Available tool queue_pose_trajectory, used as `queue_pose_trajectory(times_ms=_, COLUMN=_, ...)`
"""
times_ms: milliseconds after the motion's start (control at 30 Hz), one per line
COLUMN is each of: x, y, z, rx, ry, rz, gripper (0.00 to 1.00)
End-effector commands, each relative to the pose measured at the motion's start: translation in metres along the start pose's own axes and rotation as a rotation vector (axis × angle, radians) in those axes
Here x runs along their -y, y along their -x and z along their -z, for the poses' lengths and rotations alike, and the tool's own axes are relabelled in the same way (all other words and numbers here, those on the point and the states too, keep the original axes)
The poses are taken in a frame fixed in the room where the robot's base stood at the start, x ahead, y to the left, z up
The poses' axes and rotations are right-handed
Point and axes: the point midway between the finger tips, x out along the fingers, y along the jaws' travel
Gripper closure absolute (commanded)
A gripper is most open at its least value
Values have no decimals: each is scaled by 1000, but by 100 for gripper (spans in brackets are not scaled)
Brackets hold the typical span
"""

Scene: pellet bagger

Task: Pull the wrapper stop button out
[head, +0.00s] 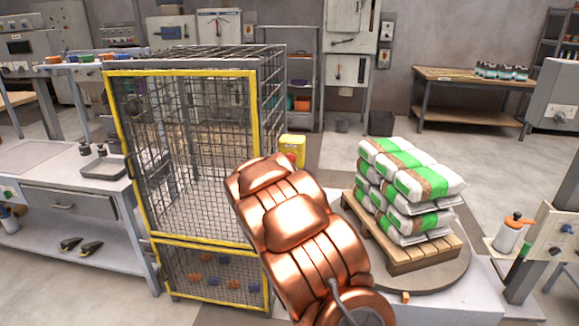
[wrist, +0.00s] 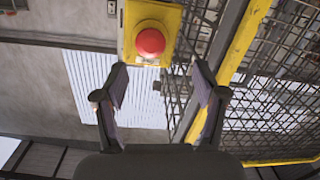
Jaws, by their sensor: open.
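The wrapper stop button (wrist: 150,42) is a round red mushroom button on a yellow box (wrist: 129,33) in the wrist view. In the head view the yellow box (head: 292,146) stands at the right side of the wire cage, just beyond my arm; its red button shows only as a small spot at most. My gripper (wrist: 159,72) is open and empty. Its two fingers point towards the box, and the button appears between and slightly beyond the tips, a little left of their middle. I see no contact. My arm hides the gripper in the head view.
A yellow-framed wire cage (head: 182,72) stands left of the box; its yellow post shows close by my right finger in the wrist view. White-green bags (head: 410,180) are stacked on a wooden pallet (head: 405,262) to the right of my arm.

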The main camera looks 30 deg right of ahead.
Motion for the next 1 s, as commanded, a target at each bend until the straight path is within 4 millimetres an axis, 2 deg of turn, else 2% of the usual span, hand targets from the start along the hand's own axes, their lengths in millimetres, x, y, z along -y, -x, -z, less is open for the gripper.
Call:
queue_pose_trajectory(times_ms=33, x=-2, y=-5, z=-6, rx=-21, ry=6, rz=-18, gripper=29)
queue_pose_trajectory(times_ms=367, x=-10, y=-21, z=-3, rx=-78, ry=14, rz=-60, gripper=29)
queue_pose_trajectory(times_ms=800, x=-13, y=-69, z=0, rx=-74, ry=13, rz=-58, gripper=29)
queue_pose_trajectory(times_ms=1000, x=-13, y=-84, z=0, rx=-75, ry=14, rz=-58, gripper=29)
